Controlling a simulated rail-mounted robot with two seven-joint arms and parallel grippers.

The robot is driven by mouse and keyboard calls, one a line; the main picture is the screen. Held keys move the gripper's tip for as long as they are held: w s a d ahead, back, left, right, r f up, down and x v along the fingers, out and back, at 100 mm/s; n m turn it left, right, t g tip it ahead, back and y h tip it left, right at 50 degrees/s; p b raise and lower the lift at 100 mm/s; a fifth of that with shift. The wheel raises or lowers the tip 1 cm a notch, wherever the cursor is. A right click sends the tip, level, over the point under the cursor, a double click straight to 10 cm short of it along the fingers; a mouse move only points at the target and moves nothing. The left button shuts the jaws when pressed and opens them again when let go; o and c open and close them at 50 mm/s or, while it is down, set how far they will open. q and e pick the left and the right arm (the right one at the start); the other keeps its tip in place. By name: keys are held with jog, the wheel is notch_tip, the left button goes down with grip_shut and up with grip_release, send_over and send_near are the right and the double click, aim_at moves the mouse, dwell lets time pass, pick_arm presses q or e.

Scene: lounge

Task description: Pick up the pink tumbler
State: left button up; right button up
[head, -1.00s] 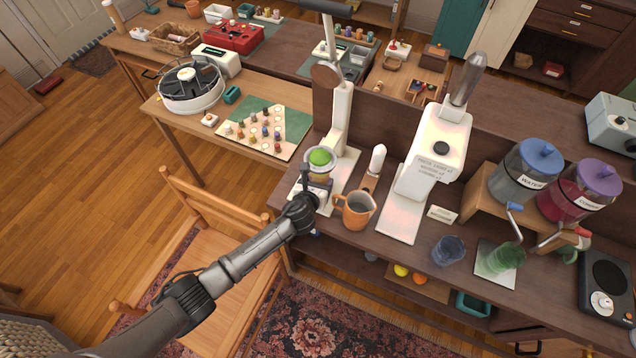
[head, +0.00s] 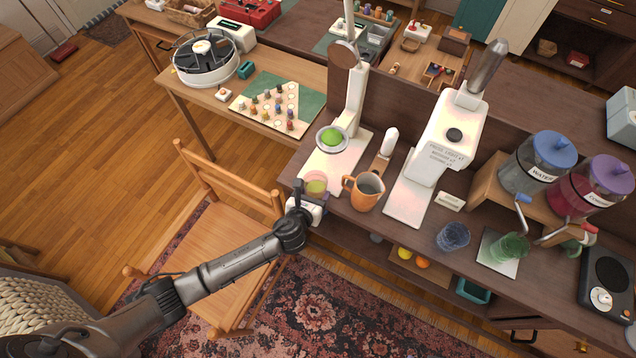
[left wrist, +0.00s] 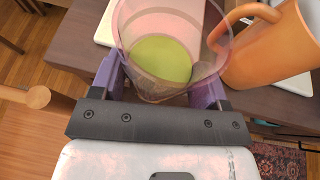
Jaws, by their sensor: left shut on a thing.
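The pink tumbler (head: 316,184) is see-through and holds something light green. In the left wrist view the pink tumbler (left wrist: 166,40) sits between the purple fingers of my left gripper (left wrist: 163,82), which is shut on it. In the head view my left gripper (head: 312,203) is at the front edge of the counter, below the juice press. The tumbler looks upright; whether its base touches the counter I cannot tell. My right gripper is not in view.
An orange pitcher (head: 366,192) stands close to the right of the tumbler. A white press (head: 345,135) with a green fruit half (head: 331,136) is behind it. A wooden chair (head: 225,240) stands in front, left of the counter (head: 410,238).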

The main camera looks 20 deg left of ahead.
pick_arm(q)
jog(key=shift+s, duration=2.95)
